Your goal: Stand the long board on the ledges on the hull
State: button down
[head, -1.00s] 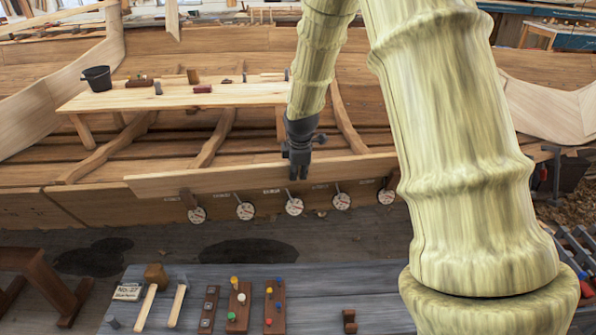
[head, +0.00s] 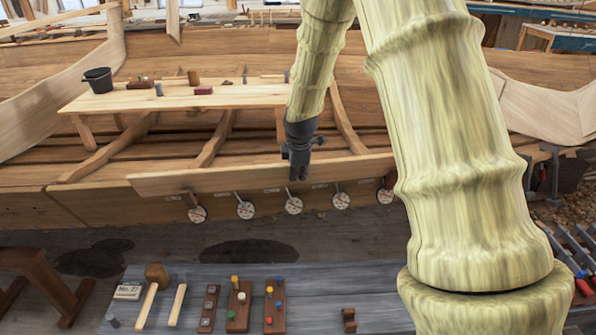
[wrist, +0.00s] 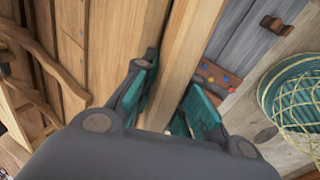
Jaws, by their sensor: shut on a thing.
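The long board (head: 215,179) is a pale plank in front of the hull (head: 100,209), roughly level and on edge in the head view. My gripper (head: 298,173) is shut on its upper edge right of the middle. In the wrist view the board (wrist: 183,62) runs between the teal finger pads of my gripper (wrist: 178,108). Dark brown ledges (head: 191,199) show just under the board near its left end and at the right. I cannot tell whether the board touches them. My arm hides the board's right end.
Several round white dials (head: 245,210) hang along the hull below the board. A plank bench (head: 130,101) with a black bucket (head: 97,79) and small blocks stands behind. A grey table (head: 215,275) in front holds a mallet (head: 154,285) and peg boards (head: 275,305).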

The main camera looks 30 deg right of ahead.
jog(key=shift+s+a+f, duration=0.1)
jog(key=shift+s+f, duration=0.25)
jog(key=shift+f, duration=0.4)
jog(key=c, duration=1.4)
grip_release()
jog(key=shift+o, duration=0.2)
jog(key=shift+w+d+f, duration=0.2)
jog(key=shift+w+f, duration=0.25)
jog(key=shift+w, duration=0.05)
jog(key=shift+s+r, duration=0.1)
jog(key=shift+r, duration=0.2)
jog(key=v, duration=1.2)
jog(key=shift+w+r, duration=0.15)
jog(key=shift+w, duration=0.1)
jog(key=shift+s, duration=0.1)
